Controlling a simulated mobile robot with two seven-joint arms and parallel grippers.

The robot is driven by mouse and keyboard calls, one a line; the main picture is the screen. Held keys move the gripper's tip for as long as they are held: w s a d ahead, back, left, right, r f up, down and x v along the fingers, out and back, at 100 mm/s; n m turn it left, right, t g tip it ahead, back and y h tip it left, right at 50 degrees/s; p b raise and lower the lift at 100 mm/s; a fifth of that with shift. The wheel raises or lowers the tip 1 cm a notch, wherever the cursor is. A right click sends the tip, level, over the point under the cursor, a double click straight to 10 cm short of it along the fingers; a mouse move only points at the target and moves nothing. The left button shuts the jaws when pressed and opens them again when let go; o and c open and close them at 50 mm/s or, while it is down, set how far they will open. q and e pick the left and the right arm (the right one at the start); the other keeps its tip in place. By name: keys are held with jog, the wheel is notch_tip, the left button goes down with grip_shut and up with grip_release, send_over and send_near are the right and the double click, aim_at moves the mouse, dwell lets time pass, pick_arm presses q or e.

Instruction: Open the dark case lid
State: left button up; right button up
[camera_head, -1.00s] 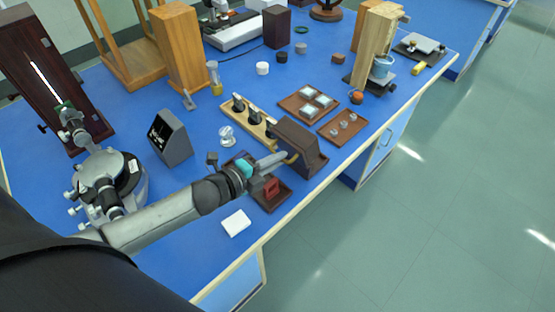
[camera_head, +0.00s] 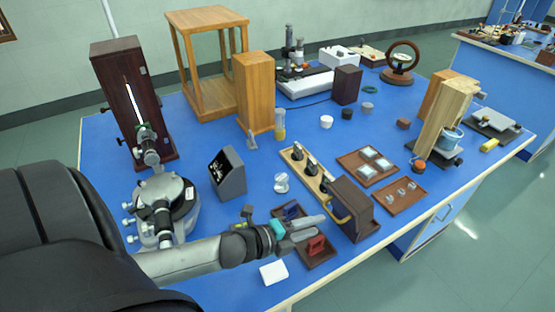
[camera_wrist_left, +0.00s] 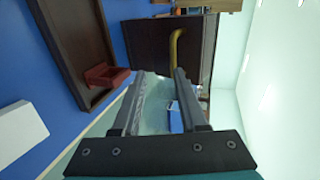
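The dark case (camera_head: 352,210) is a dark brown box near the front edge of the blue bench, with a curved brass handle (camera_head: 338,209) on its left side. In the left wrist view the dark brown face of the case (camera_wrist_left: 150,45) stands ahead, with the brass handle (camera_wrist_left: 175,46) just beyond the fingertips. I cannot make out a lid seam or the inside. My left gripper (camera_head: 319,226) is open, left of the case and apart from the handle; its two empty fingers also show in the left wrist view (camera_wrist_left: 160,76). My right gripper is not in view.
A dark tray (camera_head: 318,252) with a red piece (camera_head: 316,245) lies under my left gripper. A white block (camera_head: 273,272) lies nearby. A wooden rack (camera_head: 304,167) with dark knobs stands behind the case, and two brown trays (camera_head: 385,152) (camera_head: 416,192) lie beyond it.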

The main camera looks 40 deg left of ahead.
pick_arm(q)
jog(key=p+v, duration=0.1)
jog(key=v, duration=1)
jog(key=shift+r, duration=0.15)
jog(key=shift+d, duration=0.1)
